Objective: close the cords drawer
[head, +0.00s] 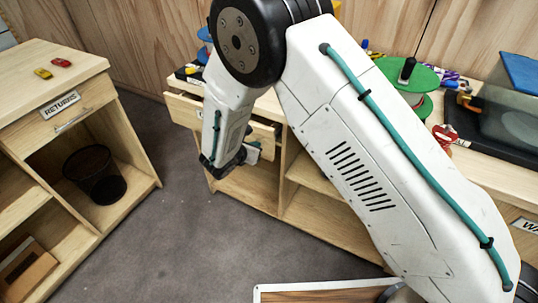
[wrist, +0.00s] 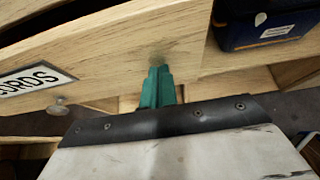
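The cords drawer (head: 183,112) is pulled out of the wooden counter in the head view, and my arm covers part of it. In the wrist view its pale wood front (wrist: 120,50) runs across the top, with a label ending in "ORDS" (wrist: 35,79) and a small round knob (wrist: 57,106) at the left. My gripper (wrist: 158,72) shows two teal fingers close together, with nothing seen between them. Their tips are at the drawer front, right of the label and knob; I cannot tell whether they touch it. In the head view my gripper's fingertips are mostly hidden.
A dark blue box (wrist: 265,25) with a white label is at the upper right of the wrist view. The counter top holds a green spool (head: 412,75) and other gear. A "RETURNS" cabinet (head: 85,85) with a dark bin (head: 95,177) stands left. Grey floor (head: 170,235) between is clear.

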